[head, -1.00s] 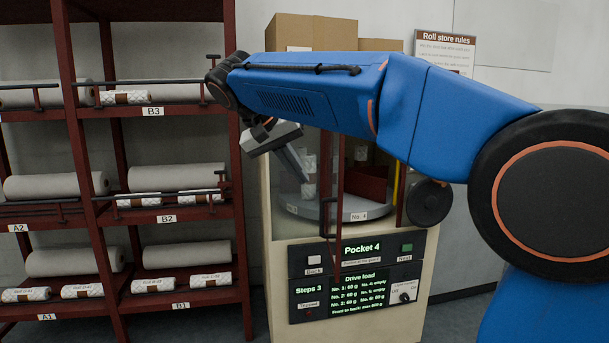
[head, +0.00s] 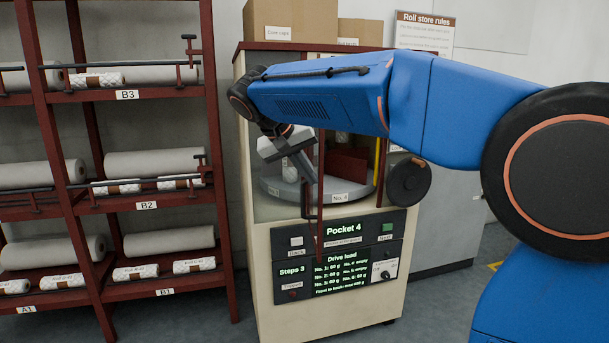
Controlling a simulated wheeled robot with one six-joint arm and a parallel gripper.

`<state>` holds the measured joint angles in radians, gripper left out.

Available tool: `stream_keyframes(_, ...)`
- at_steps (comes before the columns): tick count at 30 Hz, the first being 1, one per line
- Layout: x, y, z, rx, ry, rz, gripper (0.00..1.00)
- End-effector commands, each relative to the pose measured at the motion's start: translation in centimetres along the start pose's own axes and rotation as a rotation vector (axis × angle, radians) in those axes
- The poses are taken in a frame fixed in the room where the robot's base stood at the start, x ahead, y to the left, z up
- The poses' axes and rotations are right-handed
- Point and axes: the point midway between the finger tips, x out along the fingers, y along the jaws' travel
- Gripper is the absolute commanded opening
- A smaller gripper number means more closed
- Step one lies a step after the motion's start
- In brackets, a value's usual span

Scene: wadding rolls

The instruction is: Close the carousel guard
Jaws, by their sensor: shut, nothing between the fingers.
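The carousel guard appears as a clear panel with a dark upright handle (head: 306,200) on the front of the cream cabinet (head: 352,240). The panel seems to cover the left part of the window, with the right part looking open; its exact edges are hard to tell. Behind it is the grey round carousel (head: 283,190) with red dividers (head: 347,164) and a "No. 4" label at the front. My gripper (head: 309,178) is shut and empty, pointing down and right just above the handle. I cannot tell whether it touches the handle or panel.
The control panel (head: 345,255) below the window reads "Pocket 4" and "Steps 3". A red rack (head: 214,140) with wadding rolls stands close on the left. Boxes (head: 292,20) sit on top of the cabinet. My arm crosses in front of the cabinet's upper right.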

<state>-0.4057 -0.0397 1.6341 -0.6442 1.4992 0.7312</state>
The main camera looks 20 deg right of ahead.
Motion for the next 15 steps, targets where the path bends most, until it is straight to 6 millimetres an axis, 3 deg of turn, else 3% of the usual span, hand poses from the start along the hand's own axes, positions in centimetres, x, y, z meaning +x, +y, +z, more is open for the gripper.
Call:
stream_keyframes(8, 0.0, 0.1, 0.0, -0.002, 0.001, -0.001, 0.00)
stream_keyframes(15, 0.6, 1.3, 0.1, -0.036, 0.019, -0.019, 0.00)
